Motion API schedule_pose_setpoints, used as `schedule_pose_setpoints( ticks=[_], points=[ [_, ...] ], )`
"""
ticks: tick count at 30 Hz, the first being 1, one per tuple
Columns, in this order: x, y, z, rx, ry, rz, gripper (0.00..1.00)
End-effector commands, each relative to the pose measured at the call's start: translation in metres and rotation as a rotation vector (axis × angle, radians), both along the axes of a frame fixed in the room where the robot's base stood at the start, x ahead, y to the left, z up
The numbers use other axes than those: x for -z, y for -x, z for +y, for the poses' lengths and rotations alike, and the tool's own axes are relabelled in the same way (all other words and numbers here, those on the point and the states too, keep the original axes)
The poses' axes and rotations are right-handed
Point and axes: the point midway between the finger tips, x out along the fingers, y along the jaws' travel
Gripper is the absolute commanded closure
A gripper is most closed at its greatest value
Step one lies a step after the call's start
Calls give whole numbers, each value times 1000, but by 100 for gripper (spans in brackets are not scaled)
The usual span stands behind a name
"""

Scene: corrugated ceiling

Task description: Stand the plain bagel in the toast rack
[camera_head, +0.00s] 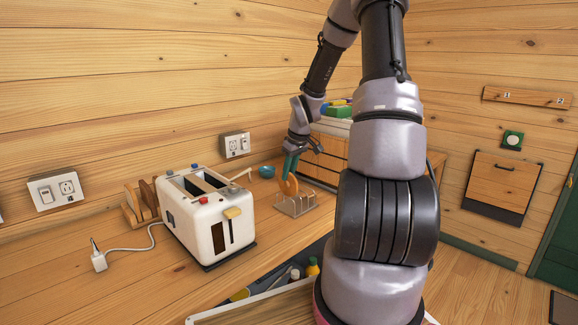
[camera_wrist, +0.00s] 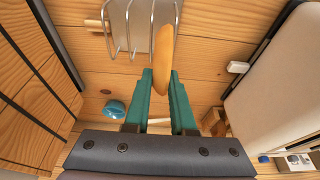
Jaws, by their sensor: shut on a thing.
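The plain bagel (camera_head: 290,186) is golden and upright, held edge-on between the green fingers of my gripper (camera_head: 290,168). In the wrist view the bagel (camera_wrist: 163,52) sticks out beyond the fingertips of my shut gripper (camera_wrist: 160,78). The metal wire toast rack (camera_head: 298,206) stands on the counter under my gripper. In the wrist view the toast rack (camera_wrist: 136,24) lies at the top, and the bagel overlaps its right part. I cannot tell whether the bagel's lower edge is between the wires or just above them.
A white toaster (camera_head: 212,222) stands left of the rack, with a wooden holder (camera_head: 138,204) behind it. A small blue bowl (camera_head: 267,171) sits behind the rack; it also shows in the wrist view (camera_wrist: 114,110). An open drawer (camera_head: 262,303) with bottles is below the counter front.

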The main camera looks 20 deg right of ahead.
Motion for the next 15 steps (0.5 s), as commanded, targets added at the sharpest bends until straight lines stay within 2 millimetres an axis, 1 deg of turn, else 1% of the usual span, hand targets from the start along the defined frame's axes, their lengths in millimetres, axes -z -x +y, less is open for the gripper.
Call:
schedule_pose_setpoints(
  ticks=[3, 9, 15],
  points=[
    [11, 0, 1, -3, -1, 1, 100],
    [28, 0, 1, -1, -1, 2, 100],
    [39, 0, 0, -1, 1, 1, 100]
  ],
)
